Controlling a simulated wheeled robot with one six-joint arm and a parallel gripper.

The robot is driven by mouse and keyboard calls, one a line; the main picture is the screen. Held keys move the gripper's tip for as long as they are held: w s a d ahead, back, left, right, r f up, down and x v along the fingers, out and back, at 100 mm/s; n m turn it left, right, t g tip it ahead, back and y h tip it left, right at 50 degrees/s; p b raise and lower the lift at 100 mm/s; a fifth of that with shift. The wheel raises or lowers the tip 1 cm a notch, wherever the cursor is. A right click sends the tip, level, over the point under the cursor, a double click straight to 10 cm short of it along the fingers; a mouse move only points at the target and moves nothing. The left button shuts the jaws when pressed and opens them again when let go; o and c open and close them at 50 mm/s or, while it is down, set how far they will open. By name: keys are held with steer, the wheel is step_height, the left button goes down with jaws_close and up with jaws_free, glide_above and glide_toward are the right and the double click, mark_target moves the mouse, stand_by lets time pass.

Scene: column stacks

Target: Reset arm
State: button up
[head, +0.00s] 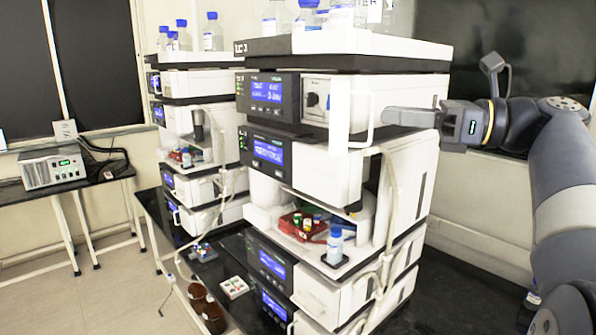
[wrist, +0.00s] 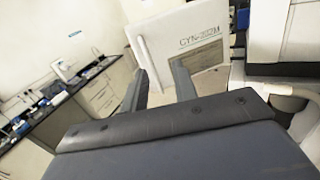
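My gripper (head: 392,115) is at the right of the head view, beside the upper part of the near column stack (head: 385,190). Its fingers point left, near the white door handle of the stack; I cannot tell if they touch it. In the wrist view my gripper (wrist: 158,82) shows two dark fingers standing apart with nothing between them. A white panel marked CYN-202M (wrist: 185,45) lies beyond the fingers. My arm comes in from the right edge of the head view.
A second column stack (head: 185,130) stands behind at left. Blue-capped bottles (head: 276,18) stand on top of the stacks. Brown jars (head: 205,305) and a small tray (head: 233,287) sit on the dark bench. A grey box instrument (head: 50,168) is on the left table.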

steer(key=x, duration=0.3)
steer(key=shift+w+a, duration=0.1)
steer(key=shift+a, duration=0.3)
steer(key=shift+a, duration=0.1)
